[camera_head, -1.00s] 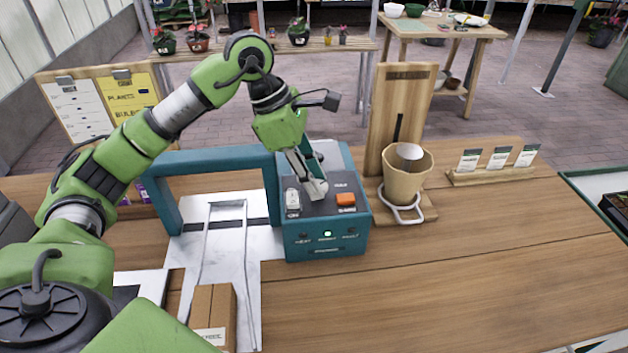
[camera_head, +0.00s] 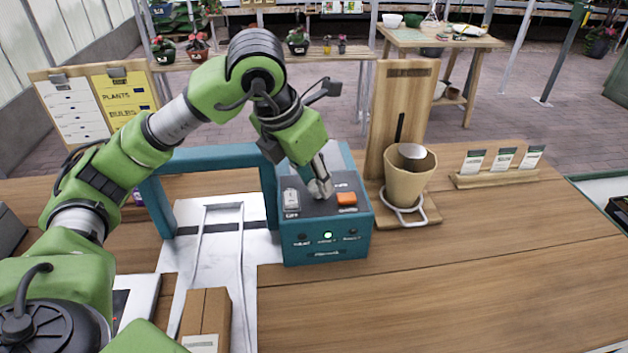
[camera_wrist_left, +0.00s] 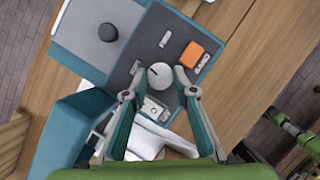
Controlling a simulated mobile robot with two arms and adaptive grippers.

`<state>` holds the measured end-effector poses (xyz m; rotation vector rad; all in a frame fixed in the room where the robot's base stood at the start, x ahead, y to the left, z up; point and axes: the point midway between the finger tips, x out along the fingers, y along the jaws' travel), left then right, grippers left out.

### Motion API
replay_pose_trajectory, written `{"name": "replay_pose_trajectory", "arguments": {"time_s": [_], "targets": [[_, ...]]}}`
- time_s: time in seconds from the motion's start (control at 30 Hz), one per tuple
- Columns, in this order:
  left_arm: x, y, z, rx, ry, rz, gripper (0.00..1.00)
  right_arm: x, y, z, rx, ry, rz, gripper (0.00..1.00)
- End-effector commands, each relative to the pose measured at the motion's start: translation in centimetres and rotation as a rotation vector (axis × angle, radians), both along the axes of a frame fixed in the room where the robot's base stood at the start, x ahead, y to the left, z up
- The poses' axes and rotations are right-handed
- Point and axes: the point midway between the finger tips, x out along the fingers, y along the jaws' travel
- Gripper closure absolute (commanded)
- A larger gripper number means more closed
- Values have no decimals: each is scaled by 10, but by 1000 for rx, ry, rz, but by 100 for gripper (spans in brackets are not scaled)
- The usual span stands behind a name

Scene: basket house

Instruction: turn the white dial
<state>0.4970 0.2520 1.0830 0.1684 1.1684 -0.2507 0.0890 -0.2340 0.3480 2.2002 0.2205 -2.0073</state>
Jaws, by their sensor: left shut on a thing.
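The white dial (camera_wrist_left: 160,75) is a round knob with a dark line across its top, on the dark panel of a teal machine (camera_head: 325,248). In the left wrist view it sits between the two fingertips of my left gripper (camera_wrist_left: 154,84). In the head view my left gripper (camera_head: 320,190) reaches down onto the panel and hides the dial. The gripper is shut on the dial. An orange switch (camera_head: 347,198) is right of the fingers and a white switch (camera_head: 291,198) is left of them. My right gripper is not in view.
The machine's teal arch (camera_head: 205,158) stands over a metal plate (camera_head: 215,220) at left. A wooden stand with a brown pot (camera_head: 408,182) is close at right. A cardboard box (camera_head: 206,312) lies in front. The table's right front is clear.

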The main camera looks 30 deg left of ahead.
Motion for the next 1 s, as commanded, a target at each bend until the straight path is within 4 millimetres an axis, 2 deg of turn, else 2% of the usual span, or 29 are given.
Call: {"name": "replay_pose_trajectory", "arguments": {"time_s": [0.33, 0.87, 0.9, 0.93, 1.0], "targets": [[-1, -1, 0, 0, 2, 137, 96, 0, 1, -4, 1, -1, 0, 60], [0, -1, 0, 0, 2, 163, 96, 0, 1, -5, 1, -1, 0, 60], [0, -1, 0, -1, 2, 163, 69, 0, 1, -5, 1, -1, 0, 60], [0, -1, 0, -1, 2, 163, 61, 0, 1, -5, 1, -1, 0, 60], [0, -1, 0, -1, 2, 162, 58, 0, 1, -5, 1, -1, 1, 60]]}}
